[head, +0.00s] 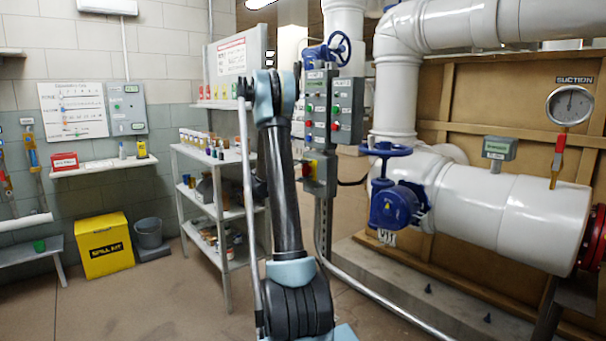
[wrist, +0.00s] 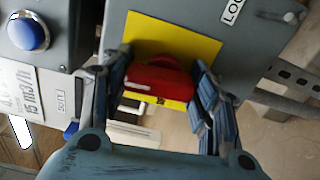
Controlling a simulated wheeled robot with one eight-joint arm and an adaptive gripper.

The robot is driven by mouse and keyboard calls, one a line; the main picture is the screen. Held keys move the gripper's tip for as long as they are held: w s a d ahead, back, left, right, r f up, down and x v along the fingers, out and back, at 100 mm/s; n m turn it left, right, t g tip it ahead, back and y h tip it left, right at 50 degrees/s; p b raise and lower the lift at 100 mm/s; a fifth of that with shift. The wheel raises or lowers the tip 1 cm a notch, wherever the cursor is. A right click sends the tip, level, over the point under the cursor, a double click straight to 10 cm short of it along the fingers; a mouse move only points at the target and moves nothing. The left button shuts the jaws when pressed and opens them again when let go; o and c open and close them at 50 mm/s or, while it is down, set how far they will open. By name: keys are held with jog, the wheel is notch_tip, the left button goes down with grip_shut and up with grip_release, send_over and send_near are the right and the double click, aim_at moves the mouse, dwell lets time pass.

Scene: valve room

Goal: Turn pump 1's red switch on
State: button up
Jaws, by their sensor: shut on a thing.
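The red switch (wrist: 158,78) sits on a yellow plate (wrist: 172,32) on a grey box in the wrist view. My gripper (wrist: 160,66) has one blue-grey finger on each side of the red handle and is shut on it. My arm's dark link stands in front of the left of that box, and the gripper's fingers cannot be made out there. Which pump the switch belongs to cannot be read.
Grey button panels (head: 317,103) hang above the switch box. A blue button (wrist: 29,35) sits left of my fingers in the wrist view. A shelf rack (head: 222,205) stands at left. White pipes with a blue valve (head: 393,205) stand at right. A yellow spill kit (head: 104,246) is on the floor.

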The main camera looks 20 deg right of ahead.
jog(key=shift+s+f+m, duration=0.15)
jog(key=shift+s+m, duration=0.05)
jog(key=shift+m, duration=0.4)
jog(key=o, duration=0.9)
jog(key=shift+o, duration=0.8)
jog(key=shift+w, duration=0.1)
jog(key=shift+a, duration=0.1)
jog(key=v, duration=1.1)
jog(key=shift+a, duration=0.4)
